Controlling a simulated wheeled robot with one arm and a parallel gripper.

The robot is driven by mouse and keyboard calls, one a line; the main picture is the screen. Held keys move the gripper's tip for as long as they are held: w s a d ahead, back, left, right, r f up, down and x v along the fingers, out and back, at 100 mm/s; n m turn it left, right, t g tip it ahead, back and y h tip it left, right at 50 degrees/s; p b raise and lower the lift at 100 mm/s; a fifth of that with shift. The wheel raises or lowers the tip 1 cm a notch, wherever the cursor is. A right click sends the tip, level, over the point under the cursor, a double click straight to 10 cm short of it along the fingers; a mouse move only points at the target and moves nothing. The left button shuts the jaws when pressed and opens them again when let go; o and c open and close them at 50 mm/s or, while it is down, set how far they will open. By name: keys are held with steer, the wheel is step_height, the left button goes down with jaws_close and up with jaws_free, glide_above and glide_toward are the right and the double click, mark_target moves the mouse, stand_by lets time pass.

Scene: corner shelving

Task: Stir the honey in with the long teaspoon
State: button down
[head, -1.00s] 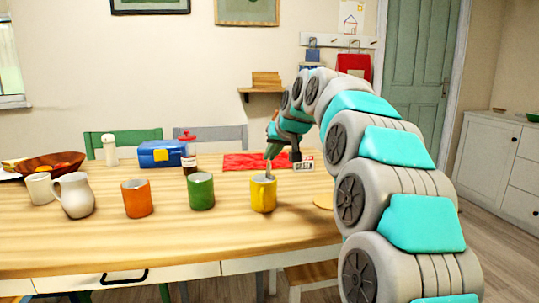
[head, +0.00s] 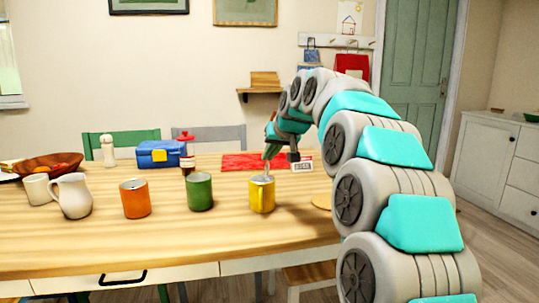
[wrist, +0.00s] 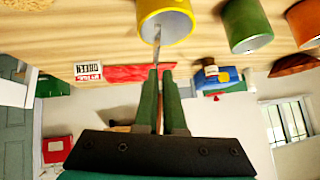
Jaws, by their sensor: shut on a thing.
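The yellow mug (head: 262,197) stands upright near the front right of the table. My gripper (head: 268,154) is just above and behind it, shut on the long teaspoon (head: 266,169), a thin grey spoon. In the wrist view, my gripper's two dark green fingers (wrist: 163,82) close around the spoon's handle (wrist: 157,42), which runs to the mouth of the yellow mug (wrist: 165,28). The spoon's lower end is hidden inside the mug. The mug's contents, including any honey, cannot be seen.
A green mug (head: 200,192) and an orange mug (head: 135,199) stand left of the yellow mug, with a cream jug (head: 73,196) further left. The table's front strip is clear.

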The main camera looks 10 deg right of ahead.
steer(key=shift+r+p, duration=0.7)
steer(key=shift+r, duration=1.85)
